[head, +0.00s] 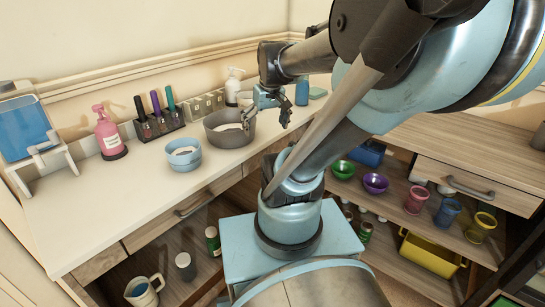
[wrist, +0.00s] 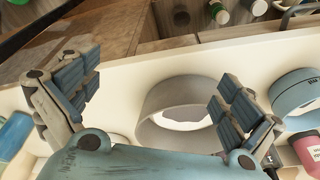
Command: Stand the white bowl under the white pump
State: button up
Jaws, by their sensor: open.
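The white bowl (head: 216,137) looks light grey and stands upright on the counter, with a paler patch inside. It also shows in the wrist view (wrist: 150,130), partly covered by one finger. My gripper (head: 267,113) is open and empty, above the counter at the bowl's right side. In the wrist view my gripper (wrist: 155,85) has its fingers spread wide, the right finger overlapping the bowl's view. I cannot tell whether it touches the bowl.
A blue bowl (head: 184,160) stands left of the white bowl. A pink pump bottle (head: 107,135), a marker holder (head: 160,126) and a blue bottle (head: 302,92) line the back. The front left counter is clear. Shelves below hold cups and bowls.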

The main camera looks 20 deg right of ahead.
jog(key=s+f+m, duration=0.1)
jog(key=s+f, duration=0.5)
jog(key=s, duration=0.2)
jog(key=shift+d+f+m+h, duration=0.3)
jog(key=shift+d+f+m, duration=0.05)
jog(key=shift+f+m, duration=0.05)
jog(key=shift+w+f, duration=0.2)
jog(key=shift+w, duration=0.2)
